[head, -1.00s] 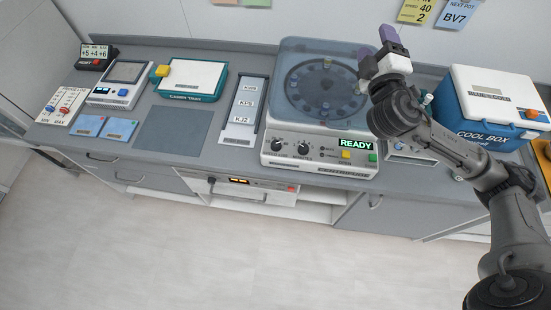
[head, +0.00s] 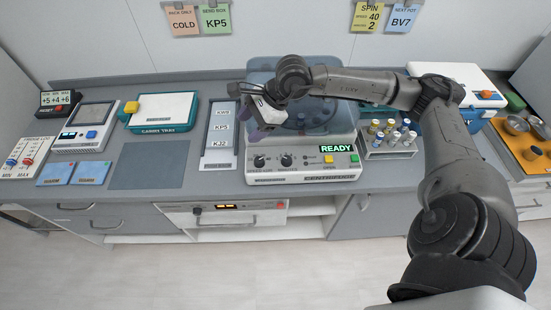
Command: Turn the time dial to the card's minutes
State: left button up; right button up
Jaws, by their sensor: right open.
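The centrifuge (head: 342,172) stands at the middle of the counter, its display reading READY. Its front panel has two dark round dials: the speed dial (head: 259,161) at left and the minutes dial (head: 286,160) to its right. The yellow spin card (head: 368,17) on the wall reads SPIN, 40 and 2. My right gripper (head: 250,125), with purple fingertips, is open and empty in front of the centrifuge's left side, above the speed dial and apart from both dials. My right arm hides part of the lid. My left gripper is not in view.
A rack of capped tubes (head: 388,145) stands right of the centrifuge. A label strip (head: 219,138) lies to its left, beside a bare grey mat (head: 152,165). The cool box (head: 470,85) is behind my arm. An orange tray with metal bowls (head: 527,160) is at far right.

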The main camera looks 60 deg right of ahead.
aim_at(287, 159)
jog(key=s+d+f+n+g+h, duration=0.3)
jog(key=s+d+g+h, duration=0.2)
jog(key=s+d, duration=0.2)
notch_tip(287, 159, down, 12)
jog(key=shift+a+f, duration=0.1)
jog(key=shift+f, duration=1.05)
jog(key=c, duration=0.9)
